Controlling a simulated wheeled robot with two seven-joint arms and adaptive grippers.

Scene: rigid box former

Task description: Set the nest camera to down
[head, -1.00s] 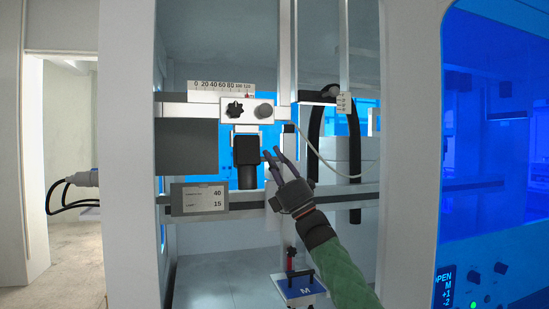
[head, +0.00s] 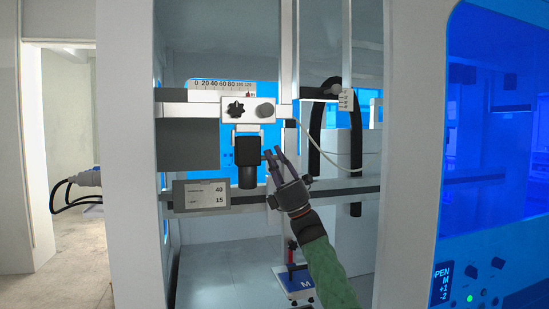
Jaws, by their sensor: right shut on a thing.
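The nest camera (head: 247,160) is a black block with a round barrel pointing downward. It hangs under a white plate with a black star knob (head: 236,109) and a grey round knob (head: 265,111), below a ruler scale (head: 221,87). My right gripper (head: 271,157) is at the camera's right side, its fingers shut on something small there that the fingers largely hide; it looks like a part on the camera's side. My left gripper is not in view.
A grey display (head: 201,196) reading 40 and 15 sits on the lower rail at the left. A black hose (head: 318,140) and a white cable hang behind my right gripper. A blue block marked M (head: 297,281) stands below. White posts frame the opening.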

